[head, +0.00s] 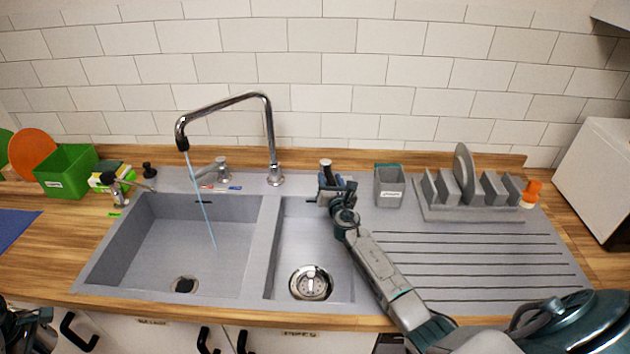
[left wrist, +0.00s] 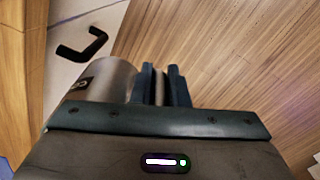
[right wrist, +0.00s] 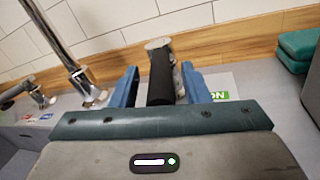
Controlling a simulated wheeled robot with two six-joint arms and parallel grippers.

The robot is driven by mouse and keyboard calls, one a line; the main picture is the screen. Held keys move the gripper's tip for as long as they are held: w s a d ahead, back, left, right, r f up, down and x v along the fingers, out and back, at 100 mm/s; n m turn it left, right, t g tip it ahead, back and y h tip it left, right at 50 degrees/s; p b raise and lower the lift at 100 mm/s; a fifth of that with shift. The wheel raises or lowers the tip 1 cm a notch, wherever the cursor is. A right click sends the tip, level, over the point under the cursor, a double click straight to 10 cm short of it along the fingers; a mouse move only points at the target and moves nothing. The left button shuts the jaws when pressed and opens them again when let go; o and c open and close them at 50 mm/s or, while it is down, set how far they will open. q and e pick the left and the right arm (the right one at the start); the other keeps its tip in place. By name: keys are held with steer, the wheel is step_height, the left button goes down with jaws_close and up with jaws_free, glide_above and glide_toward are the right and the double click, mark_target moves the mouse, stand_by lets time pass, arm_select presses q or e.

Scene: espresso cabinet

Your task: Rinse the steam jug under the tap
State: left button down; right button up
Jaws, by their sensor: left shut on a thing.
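The chrome tap (head: 268,130) arches over the left basin (head: 170,235), and a thin blue stream of water (head: 203,205) falls from its spout into that basin. My right gripper (head: 326,188) is at the back of the sink, right of the tap. In the right wrist view its fingers stand apart on both sides of a black lever (right wrist: 161,78) with a silver end, with gaps visible. The metal steam jug (left wrist: 108,82) shows in the left wrist view beside my left gripper (left wrist: 161,85), which is shut on it, apparently at its handle. The jug is low, near the cabinet fronts.
The small right basin (head: 290,235) has a drain. A grey caddy (head: 389,187) and a rack (head: 470,190) stand on the drainer at right. A green box (head: 68,172) stands at left. A green-and-white ON label (right wrist: 219,96) lies beside the lever.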

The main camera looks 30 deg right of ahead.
steer(key=v, duration=1.2)
steer(key=shift+p, duration=0.3)
